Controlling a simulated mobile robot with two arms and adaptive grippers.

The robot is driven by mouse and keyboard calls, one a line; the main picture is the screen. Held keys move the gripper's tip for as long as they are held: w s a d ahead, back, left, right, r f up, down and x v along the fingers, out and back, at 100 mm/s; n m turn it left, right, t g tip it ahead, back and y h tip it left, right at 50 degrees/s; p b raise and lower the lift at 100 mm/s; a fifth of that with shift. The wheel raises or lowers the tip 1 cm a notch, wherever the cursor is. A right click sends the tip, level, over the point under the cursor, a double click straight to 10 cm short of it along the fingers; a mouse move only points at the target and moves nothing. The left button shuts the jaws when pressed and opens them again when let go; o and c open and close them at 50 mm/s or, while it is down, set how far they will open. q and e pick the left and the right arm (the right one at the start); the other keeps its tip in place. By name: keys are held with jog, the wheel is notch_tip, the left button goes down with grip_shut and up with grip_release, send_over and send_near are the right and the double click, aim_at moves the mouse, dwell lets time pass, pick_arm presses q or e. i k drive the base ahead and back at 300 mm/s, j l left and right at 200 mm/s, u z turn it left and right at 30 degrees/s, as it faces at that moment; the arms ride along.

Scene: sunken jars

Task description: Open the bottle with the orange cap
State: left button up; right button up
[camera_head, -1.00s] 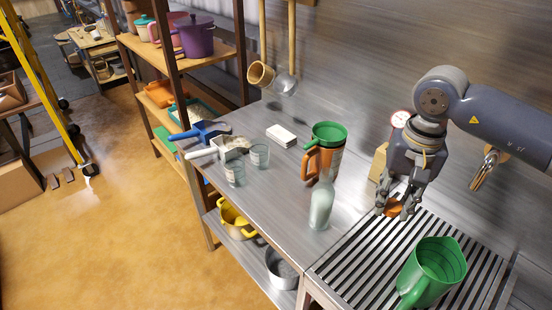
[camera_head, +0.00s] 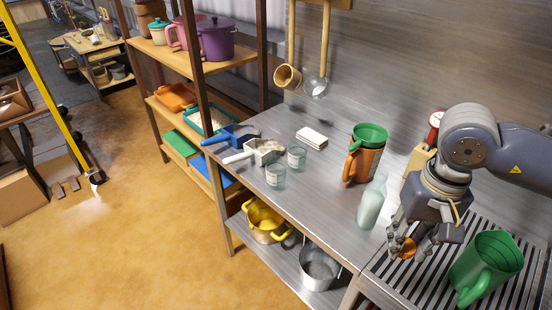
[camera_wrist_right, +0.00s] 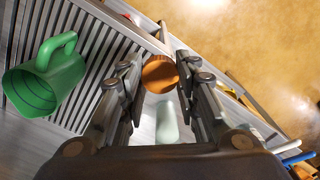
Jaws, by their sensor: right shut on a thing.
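A pale, translucent bottle (camera_head: 371,204) stands upright on the steel counter, with no cap seen on its top. It also shows in the wrist view (camera_wrist_right: 167,122). My right gripper (camera_head: 404,247) is shut on a round orange cap (camera_head: 408,248), apart from the bottle and to its front right. In the wrist view the cap (camera_wrist_right: 160,73) sits between the fingertips. My left gripper is not in view.
A green pitcher (camera_head: 486,266) stands on the slatted rack (camera_head: 430,283) right of my right gripper. An orange jug (camera_head: 362,160) with a green funnel is behind the bottle. Glasses (camera_head: 276,175) and scoops (camera_head: 262,152) lie left. Middle counter (camera_head: 322,190) is clear.

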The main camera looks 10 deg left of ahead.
aim_at(374, 198)
jog(key=i+j+u, duration=0.25)
jog(key=i+j, duration=0.5)
jog(key=i+l, duration=0.45)
jog(key=i+u, duration=0.05)
jog(key=i, duration=0.05)
